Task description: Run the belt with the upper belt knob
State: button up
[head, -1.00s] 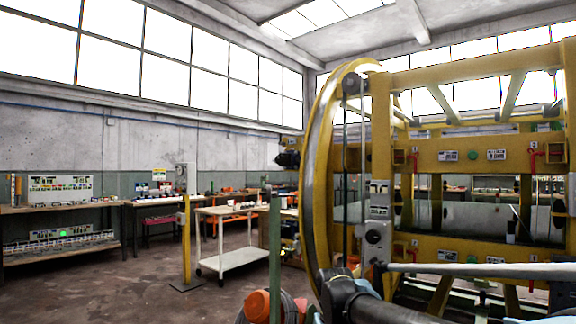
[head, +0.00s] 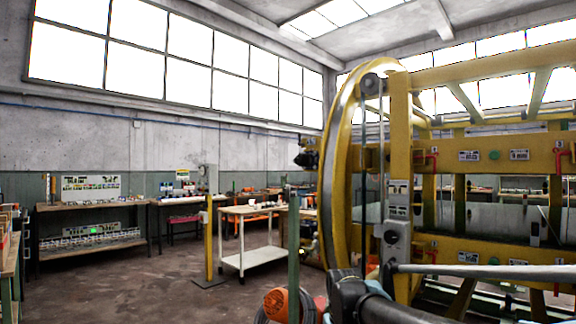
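The large yellow ring machine (head: 337,170) fills the right half of the head view. A dark pulley (head: 370,83) sits high on its near post, with thin vertical belt-like lines running down from it. A small grey control box (head: 397,238) is fixed to the near post below a label plate (head: 398,192). A small round knob-like part (head: 391,237) shows on the box, but I cannot tell whether it is the upper belt knob. A dark arm-like part at the bottom partly covers the machine's lower end. My gripper cannot be made out, and nothing is seen touching the box.
A white cart (head: 252,212) stands left of the ring, beside a yellow post (head: 209,240). A green post (head: 293,240) and an orange object (head: 276,304) are close in front. Workbenches (head: 92,205) line the back wall. The floor (head: 140,285) at left is open.

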aim_at(300, 160)
jog(key=u, duration=0.45)
jog(key=k, duration=1.05)
jog(key=u, duration=0.85)
jog(key=i, duration=1.25)
jog(key=z, duration=0.45)
jog(key=i, duration=0.6)
jog(key=z, duration=0.2)
